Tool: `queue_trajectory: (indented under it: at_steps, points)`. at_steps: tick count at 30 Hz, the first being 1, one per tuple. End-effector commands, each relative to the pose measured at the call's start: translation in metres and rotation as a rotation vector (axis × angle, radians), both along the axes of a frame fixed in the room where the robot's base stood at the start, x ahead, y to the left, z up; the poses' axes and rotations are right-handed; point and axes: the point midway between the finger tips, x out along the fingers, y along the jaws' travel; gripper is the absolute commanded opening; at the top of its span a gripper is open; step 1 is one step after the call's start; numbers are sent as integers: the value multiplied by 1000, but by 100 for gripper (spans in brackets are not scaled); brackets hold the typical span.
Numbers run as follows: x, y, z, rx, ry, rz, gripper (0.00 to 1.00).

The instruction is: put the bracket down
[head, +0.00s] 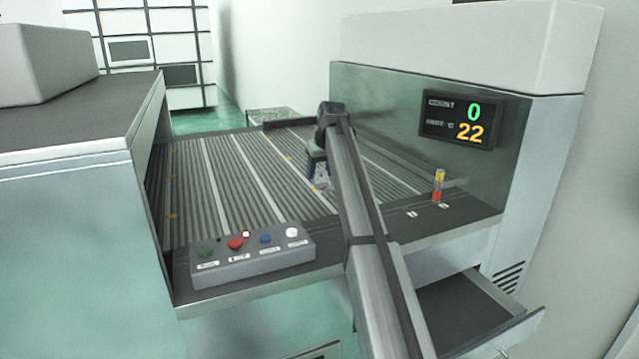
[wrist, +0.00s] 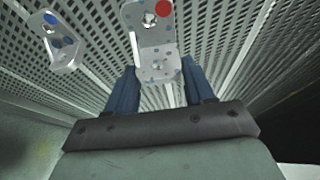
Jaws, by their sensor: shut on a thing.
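A silvery bracket (wrist: 155,42) with holes and a red dot is between the two blue fingers of my gripper (wrist: 162,78) in the wrist view. The fingers are shut on its near part. In the head view my gripper (head: 318,162) is low over the ribbed grey bed, and a small part of the bracket (head: 321,184) shows below it. I cannot tell whether the bracket touches the bed.
The ribbed bed (head: 235,175) has wide free room left of my gripper. A control box (head: 252,255) with several buttons stands at its front edge. A small red and yellow lamp (head: 438,186) stands at the right, below a display (head: 458,120). An open drawer (head: 470,310) juts out at the front right.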

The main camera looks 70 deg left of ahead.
Motion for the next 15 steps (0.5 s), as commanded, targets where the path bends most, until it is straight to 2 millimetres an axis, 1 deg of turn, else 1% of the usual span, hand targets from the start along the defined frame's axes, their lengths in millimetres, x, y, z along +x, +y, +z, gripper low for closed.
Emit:
queue_trajectory:
  at_steps: [5, 10, 12, 15]
  points:
    - [0, -1, -14, -1, 0, 0, 21]
    - [0, -1, -35, -1, 0, 0, 21]
    - [0, 0, -39, 0, 0, 0, 21]
    - [0, 0, -40, 0, 0, 1, 21]
